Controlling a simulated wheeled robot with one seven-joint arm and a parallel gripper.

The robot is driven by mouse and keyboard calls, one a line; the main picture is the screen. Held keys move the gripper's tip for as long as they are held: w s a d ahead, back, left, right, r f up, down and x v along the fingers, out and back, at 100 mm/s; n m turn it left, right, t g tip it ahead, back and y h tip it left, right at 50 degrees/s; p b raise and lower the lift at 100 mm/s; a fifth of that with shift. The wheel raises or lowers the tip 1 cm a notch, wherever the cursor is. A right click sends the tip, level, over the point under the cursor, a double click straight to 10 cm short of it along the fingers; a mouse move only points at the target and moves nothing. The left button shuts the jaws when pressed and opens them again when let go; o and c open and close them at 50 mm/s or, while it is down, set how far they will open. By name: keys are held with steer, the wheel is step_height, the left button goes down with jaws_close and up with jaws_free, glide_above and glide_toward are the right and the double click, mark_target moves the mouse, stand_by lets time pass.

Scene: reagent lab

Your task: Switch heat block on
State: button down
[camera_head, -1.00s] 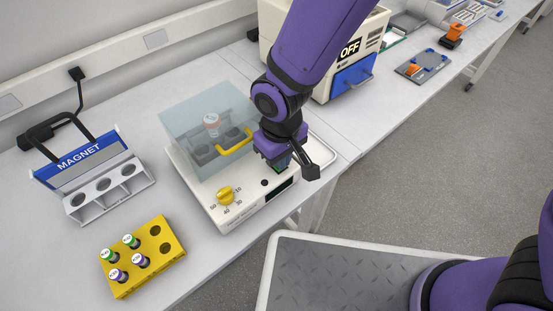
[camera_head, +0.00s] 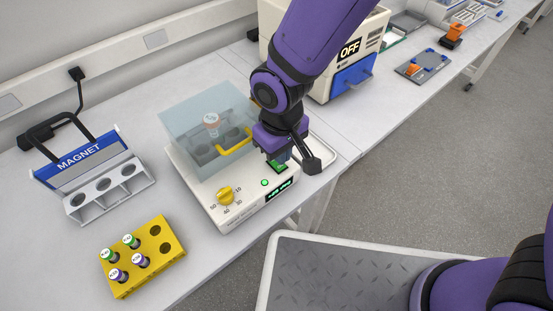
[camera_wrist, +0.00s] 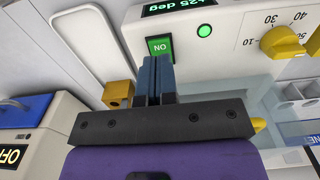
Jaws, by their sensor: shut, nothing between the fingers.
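The heat block (camera_head: 213,204) is a white unit with a clear lid, a yellow handle and a yellow dial (camera_head: 226,196). Its small display (camera_head: 280,190) is lit green and reads about "25 deg" in the wrist view (camera_wrist: 178,6). A round green lamp (camera_head: 265,182) glows; it also shows in the wrist view (camera_wrist: 204,31). A green switch marked "ON" (camera_wrist: 160,47) sits beside the display. My gripper (camera_wrist: 157,62) is shut and empty, its fingertips right at the switch's lower edge; whether they touch it I cannot tell.
A yellow rack (camera_head: 150,275) with several capped vials stands at the front left. The magnet rack (camera_head: 100,180) is behind it. A white device reading "OFF" (camera_head: 349,48) with a blue front stands behind my arm. The bench front edge is close to the heat block.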

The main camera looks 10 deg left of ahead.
steer(key=shift+r, duration=2.25)
